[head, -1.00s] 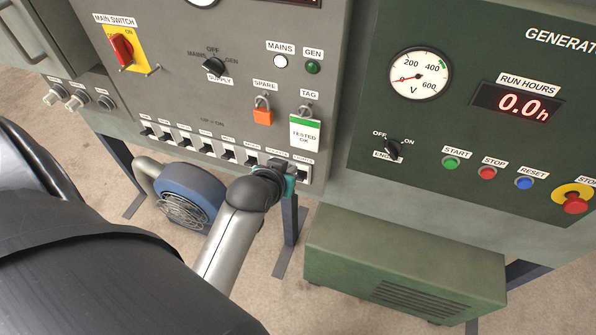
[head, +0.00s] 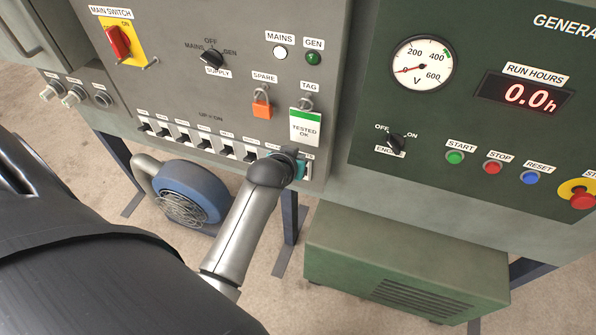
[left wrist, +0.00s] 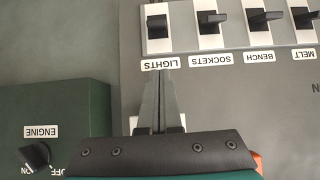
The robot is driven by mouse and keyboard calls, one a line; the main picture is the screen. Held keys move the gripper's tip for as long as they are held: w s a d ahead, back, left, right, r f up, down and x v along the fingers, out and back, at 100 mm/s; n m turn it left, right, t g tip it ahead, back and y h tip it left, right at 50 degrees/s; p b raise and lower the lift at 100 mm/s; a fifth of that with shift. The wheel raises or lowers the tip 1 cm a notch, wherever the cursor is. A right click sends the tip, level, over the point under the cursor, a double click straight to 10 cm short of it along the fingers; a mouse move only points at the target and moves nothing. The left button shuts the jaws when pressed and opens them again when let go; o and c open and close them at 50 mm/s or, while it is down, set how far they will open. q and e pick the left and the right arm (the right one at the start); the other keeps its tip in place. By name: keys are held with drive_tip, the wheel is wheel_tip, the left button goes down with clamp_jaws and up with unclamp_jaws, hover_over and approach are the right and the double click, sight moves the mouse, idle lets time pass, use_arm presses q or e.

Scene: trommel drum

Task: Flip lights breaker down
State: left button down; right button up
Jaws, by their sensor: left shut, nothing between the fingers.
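The lights breaker (left wrist: 157,27) is a black lever on a white plate, at the top of the left wrist view, which is upside down. Its "LIGHTS" label (left wrist: 160,63) lies between the lever and my fingertips. My left gripper (left wrist: 160,80) is shut and empty, its fingers pointing at that label; I cannot tell if they touch the panel. In the head view my left gripper (head: 300,167) is at the right end of the breaker row and hides most of the lights breaker. I cannot tell the lever's position. My right gripper is not in view.
The sockets breaker (left wrist: 211,24) and bench breaker (left wrist: 262,22) are close beside the lights one. An orange padlock (head: 262,107) and a green-white tag (head: 305,127) hang just above the row. The green generator panel (head: 430,130) is to the right.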

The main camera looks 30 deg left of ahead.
use_arm(q)
drive_tip(key=shift+w+a+f+b, duration=0.15)
drive_tip(key=shift+w+f, duration=0.2)
drive_tip(key=shift+f, duration=0.2)
drive_tip(key=shift+w+a+f+b, duration=0.1)
drive_tip(key=shift+w+f+b, duration=0.05)
drive_tip(key=shift+w+f, duration=0.3)
drive_tip(key=f, duration=0.1)
drive_tip(key=s+f, duration=0.1)
drive_tip(key=f, duration=0.1)
drive_tip(key=shift+s+d+b, duration=0.25)
drive_tip(key=shift+s+b, duration=0.05)
drive_tip(key=shift+s, duration=0.05)
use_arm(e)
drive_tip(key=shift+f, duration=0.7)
